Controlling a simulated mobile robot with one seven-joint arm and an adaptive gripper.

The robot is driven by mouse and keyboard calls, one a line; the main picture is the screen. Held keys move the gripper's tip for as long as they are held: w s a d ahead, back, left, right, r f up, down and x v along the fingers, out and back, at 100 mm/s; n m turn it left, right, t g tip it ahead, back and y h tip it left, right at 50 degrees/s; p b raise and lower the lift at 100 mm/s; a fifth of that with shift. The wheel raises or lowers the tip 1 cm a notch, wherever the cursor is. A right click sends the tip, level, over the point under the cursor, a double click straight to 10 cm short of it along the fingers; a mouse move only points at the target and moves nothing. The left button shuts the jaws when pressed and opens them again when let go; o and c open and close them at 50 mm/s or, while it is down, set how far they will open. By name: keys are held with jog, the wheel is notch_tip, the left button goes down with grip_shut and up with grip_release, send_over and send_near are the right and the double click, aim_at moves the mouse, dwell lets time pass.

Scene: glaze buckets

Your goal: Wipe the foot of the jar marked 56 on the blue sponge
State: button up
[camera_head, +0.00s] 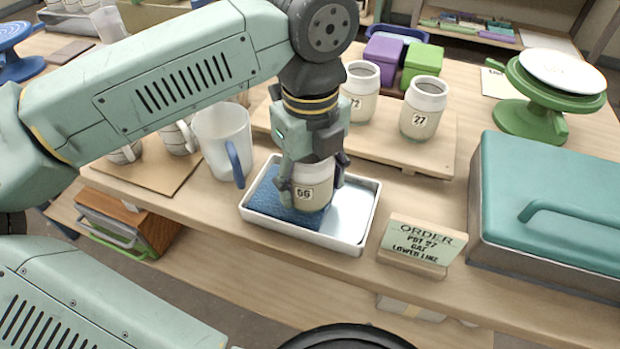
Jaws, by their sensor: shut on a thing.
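The jar marked 56 (313,190) is cream-coloured with a dark number label and is upright. My gripper (312,172) comes down from above and is shut on it, with a finger on each side. The blue sponge (276,209) lies in the left part of a white tray (367,222). The jar's foot is over the right part of the sponge and seems to touch it, though the exact contact cannot be told from this angle. My gripper and arm hide the jar's top.
An order card (424,242) stands right of the tray, beside a teal-lidded box (550,200). A white pitcher (222,140) stands close on the left. Behind, a wooden board (385,150) holds a jar marked 27 (423,108) and another jar (361,91).

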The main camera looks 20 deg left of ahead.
jog(key=shift+w+a+b, duration=0.1)
jog(key=shift+a+b, duration=0.55)
jog(key=shift+a, duration=2.5)
jog(key=shift+d+b, duration=0.75)
jog(key=shift+d, duration=2.75)
jog(key=shift+a+f+b, duration=0.1)
jog(key=shift+a+b, duration=0.35)
jog(key=shift+a, duration=3.05)
notch_tip(320, 180, up, 7)
jog(key=p, duration=0.4)
jog(key=shift+d, duration=0.1)
